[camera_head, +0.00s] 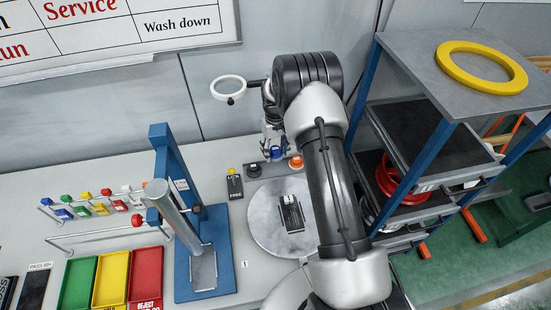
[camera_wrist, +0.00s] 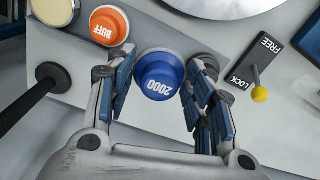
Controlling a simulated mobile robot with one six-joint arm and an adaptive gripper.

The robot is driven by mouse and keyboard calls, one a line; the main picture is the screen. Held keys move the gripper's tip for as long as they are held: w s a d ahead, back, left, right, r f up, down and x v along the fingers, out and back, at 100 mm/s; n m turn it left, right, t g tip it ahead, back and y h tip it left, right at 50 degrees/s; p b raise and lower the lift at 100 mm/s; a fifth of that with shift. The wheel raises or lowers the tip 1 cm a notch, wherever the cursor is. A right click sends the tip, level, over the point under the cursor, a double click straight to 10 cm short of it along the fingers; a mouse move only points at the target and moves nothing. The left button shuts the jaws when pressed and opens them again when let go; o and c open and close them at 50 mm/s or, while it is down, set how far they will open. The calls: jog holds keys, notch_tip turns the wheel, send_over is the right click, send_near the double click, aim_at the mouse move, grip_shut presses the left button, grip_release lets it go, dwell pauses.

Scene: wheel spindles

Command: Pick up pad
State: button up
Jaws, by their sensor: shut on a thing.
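The blue pad (camera_wrist: 160,76), marked 2000, lies between the two fingers of my gripper (camera_wrist: 163,66) in the wrist view. The fingers are shut on it, one at each side. In the head view the blue pad (camera_head: 277,153) shows under my gripper (camera_head: 273,138), which is partly hidden by my arm. I cannot tell whether the pad is clear of its seat. An orange pad (camera_wrist: 108,25), marked BUFF, sits just to the left in the wrist view; this orange pad (camera_head: 296,162) is right of the blue one in the head view.
A cream-topped pad (camera_wrist: 54,8) and a black knob (camera_wrist: 52,76) stand nearby. A lock lever with a yellow tip (camera_wrist: 259,93) is to the right. A round metal turntable (camera_head: 265,222) bears a small part.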

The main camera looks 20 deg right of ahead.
aim_at(276, 149)
notch_tip(276, 149, up, 12)
dwell(0.3)
jog(key=o, duration=0.5)
jog(key=shift+c, duration=0.2)
jog(key=c, duration=0.4)
jog(key=shift+o, duration=0.2)
jog(key=shift+s+f, duration=0.1)
